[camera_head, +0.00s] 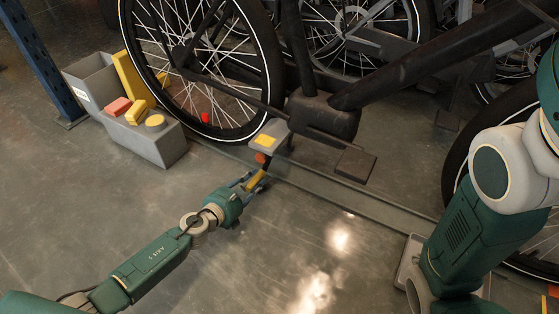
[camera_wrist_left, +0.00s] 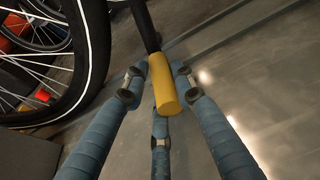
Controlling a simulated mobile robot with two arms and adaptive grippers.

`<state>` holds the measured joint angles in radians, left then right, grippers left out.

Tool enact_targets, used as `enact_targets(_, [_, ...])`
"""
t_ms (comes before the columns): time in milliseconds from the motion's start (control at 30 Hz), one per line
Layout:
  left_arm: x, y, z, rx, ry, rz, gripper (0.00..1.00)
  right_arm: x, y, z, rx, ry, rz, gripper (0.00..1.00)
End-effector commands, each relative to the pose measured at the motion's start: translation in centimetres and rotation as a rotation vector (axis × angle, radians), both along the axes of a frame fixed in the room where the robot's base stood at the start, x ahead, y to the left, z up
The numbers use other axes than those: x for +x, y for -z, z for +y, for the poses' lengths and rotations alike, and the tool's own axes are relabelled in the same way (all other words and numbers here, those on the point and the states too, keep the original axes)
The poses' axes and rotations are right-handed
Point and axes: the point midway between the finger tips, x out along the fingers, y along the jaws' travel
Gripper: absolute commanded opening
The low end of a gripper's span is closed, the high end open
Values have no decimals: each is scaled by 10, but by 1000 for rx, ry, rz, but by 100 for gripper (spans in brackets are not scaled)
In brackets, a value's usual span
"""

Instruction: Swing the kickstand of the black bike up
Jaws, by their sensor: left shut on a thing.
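The black bike (camera_head: 415,70) stands upright across the top of the head view. Its kickstand has a black leg and a yellow cylindrical end (camera_head: 257,181), low beside the pedal with a yellow patch (camera_head: 268,140). My left gripper (camera_head: 252,184) is shut on that yellow end. In the left wrist view, the blue fingers of the gripper (camera_wrist_left: 155,92) close around the yellow end (camera_wrist_left: 163,85), with the black leg (camera_wrist_left: 145,25) running away above it. The fingers partly hide the end in the head view. My right arm shows at the right, but its gripper does not.
A grey bin (camera_head: 155,147) with yellow and red pieces stands left of the spoked wheel (camera_head: 265,85). A blue post (camera_head: 45,65) is at the far left. A low rail (camera_head: 350,195) runs along the floor under the bike. The floor in front is clear.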

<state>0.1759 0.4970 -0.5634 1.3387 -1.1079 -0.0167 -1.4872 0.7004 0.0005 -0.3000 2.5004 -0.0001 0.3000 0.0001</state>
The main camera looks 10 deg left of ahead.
Motion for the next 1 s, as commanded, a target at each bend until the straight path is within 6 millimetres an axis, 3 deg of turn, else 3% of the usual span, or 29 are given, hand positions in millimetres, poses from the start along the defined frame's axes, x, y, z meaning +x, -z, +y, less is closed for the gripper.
enact_targets(333, [6,-6,11,4,-14,-7,16,0,-1,0,0,0,1,40])
enact_targets(633, [16,-21,39,4,-16,-10,16,0,-3,0,0,0,1,40])
enact_targets(1000, [18,-25,42,1,-14,-10,16,0,-5,0,0,0,1,40])
